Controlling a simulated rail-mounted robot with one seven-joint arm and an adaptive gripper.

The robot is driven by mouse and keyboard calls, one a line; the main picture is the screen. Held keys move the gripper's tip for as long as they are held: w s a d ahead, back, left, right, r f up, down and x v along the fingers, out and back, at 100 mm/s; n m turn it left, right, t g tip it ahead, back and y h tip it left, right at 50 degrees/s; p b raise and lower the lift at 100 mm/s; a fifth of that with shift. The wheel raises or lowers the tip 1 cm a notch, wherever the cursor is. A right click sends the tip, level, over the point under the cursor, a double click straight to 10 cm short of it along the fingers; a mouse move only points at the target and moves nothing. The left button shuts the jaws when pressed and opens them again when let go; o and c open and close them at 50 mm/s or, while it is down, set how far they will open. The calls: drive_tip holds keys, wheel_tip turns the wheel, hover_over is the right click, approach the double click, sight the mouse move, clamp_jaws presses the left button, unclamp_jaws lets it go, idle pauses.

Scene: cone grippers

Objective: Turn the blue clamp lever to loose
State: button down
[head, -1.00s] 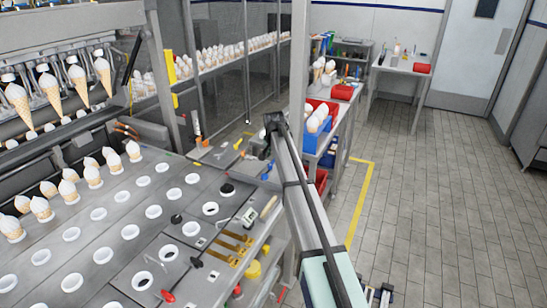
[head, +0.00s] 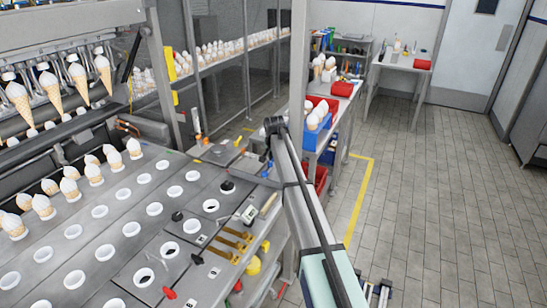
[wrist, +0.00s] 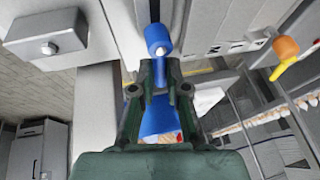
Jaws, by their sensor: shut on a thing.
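The blue clamp lever (wrist: 158,36) shows in the wrist view, its rounded blue end sticking out past my fingertips. My gripper (wrist: 160,72), dark green, is shut on the lever, with one finger on each side of it. More blue (wrist: 160,118) shows between the fingers; I cannot tell whether it is all one part with the lever. The lever's pivot and clamp are hidden. In the head view my arm crosses the right end of the machine and the grip itself is hidden.
In the head view, the cone plate (head: 105,240) fills the left; a blue bin (head: 313,140) stands behind my arm. Floor at right is clear.

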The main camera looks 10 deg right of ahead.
drive_tip(key=shift+f+m, duration=0.1)
drive_tip(key=shift+m, duration=0.2)
drive_tip(key=m+b, duration=0.1)
drive_tip(key=m+h+b, duration=0.1)
drive_tip(key=m, duration=0.1)
drive_tip(key=shift+s+d+f+g+h+b, duration=0.1)
drive_tip(key=shift+s+d+g+h+b, duration=0.05)
drive_tip(key=shift+s+g+h+b, duration=0.2)
drive_tip(key=m+b, duration=0.1)
drive_tip(key=m+h+b, duration=0.1)
drive_tip(key=m, duration=0.1)
drive_tip(key=m+g+b, duration=0.1)
drive_tip(key=shift+s+d+m+h, duration=0.15)
drive_tip(key=shift+s+m+h, duration=0.1)
drive_tip(key=shift+s+m, duration=0.15)
drive_tip(key=m+g+b, duration=0.1)
drive_tip(key=m, duration=0.1)
drive_tip(key=m+g+h+b, duration=0.1)
drive_tip(key=m, duration=0.1)
drive_tip(key=shift+s+m, duration=0.3)
drive_tip(key=shift+s, duration=0.1)
drive_tip(key=shift+s+a+m+g+b, duration=0.2)
drive_tip(key=shift+m+g+b, duration=0.3)
drive_tip(key=shift+m, duration=0.45)
drive_tip(key=shift+s+a+m+g+b, duration=0.1)
drive_tip(key=shift+s+m+g+b, duration=0.15)
drive_tip(key=shift+m+b, duration=0.55)
drive_tip(key=shift+m, duration=0.25)
